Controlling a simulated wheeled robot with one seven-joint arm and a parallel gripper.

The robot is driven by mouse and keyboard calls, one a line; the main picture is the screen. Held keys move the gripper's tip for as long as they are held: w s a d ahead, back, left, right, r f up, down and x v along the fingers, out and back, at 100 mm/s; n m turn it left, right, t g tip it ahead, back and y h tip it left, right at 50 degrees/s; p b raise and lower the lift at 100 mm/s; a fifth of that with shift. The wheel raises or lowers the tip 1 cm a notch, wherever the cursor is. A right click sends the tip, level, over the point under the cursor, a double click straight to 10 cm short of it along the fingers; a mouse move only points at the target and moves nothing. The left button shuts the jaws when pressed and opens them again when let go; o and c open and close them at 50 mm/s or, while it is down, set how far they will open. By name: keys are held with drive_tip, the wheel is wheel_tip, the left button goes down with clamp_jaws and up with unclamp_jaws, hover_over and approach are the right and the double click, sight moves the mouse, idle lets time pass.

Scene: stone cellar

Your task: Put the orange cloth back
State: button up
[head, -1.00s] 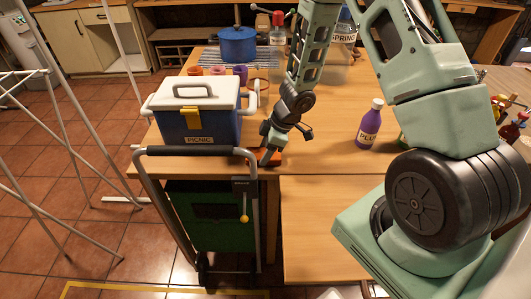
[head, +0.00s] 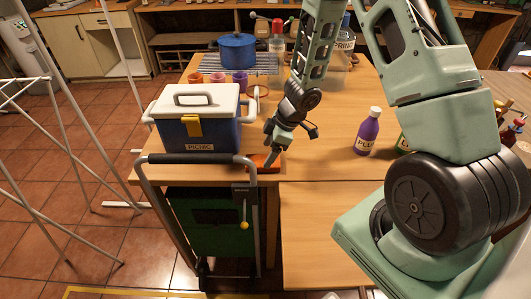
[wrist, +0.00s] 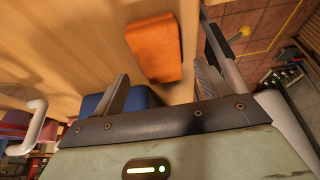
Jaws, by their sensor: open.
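The orange cloth (head: 264,162) lies folded on the wooden table near its front edge, just right of the picnic cooler (head: 196,133). In the head view my gripper (head: 272,150) is right above it and hides part of it. In the wrist view the cloth (wrist: 155,48) lies flat beyond the fingers, between them and apart from them. My gripper (wrist: 162,88) is open and empty, with its two fingers spread.
A black-handled cart (head: 210,222) stands against the table's front edge, its handle close to my gripper. A purple bottle (head: 368,134) stands to the right. A blue pot (head: 238,48) and small cups (head: 217,79) are farther back.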

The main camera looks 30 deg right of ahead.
drive_tip(key=p+v, duration=0.3)
drive_tip(key=v, duration=0.6)
drive_tip(key=a+r+m+t+h, duration=0.2)
drive_tip(key=a+r+h, duration=0.1)
drive_tip(key=a+r, duration=0.9)
drive_tip(key=s+a+r+g, duration=0.1)
drive_tip(key=s+a, duration=0.3)
drive_tip(key=s, duration=0.3)
drive_tip(key=s+a+r+m+g, duration=0.1)
drive_tip(key=s+a, duration=0.3)
drive_tip(key=s, duration=0.4)
drive_tip(key=s+a+r+g, duration=0.2)
drive_tip(key=s+a, duration=0.1)
drive_tip(key=s, duration=0.5)
drive_tip(key=shift+a+g, duration=0.3)
drive_tip(key=shift+a, duration=0.1)
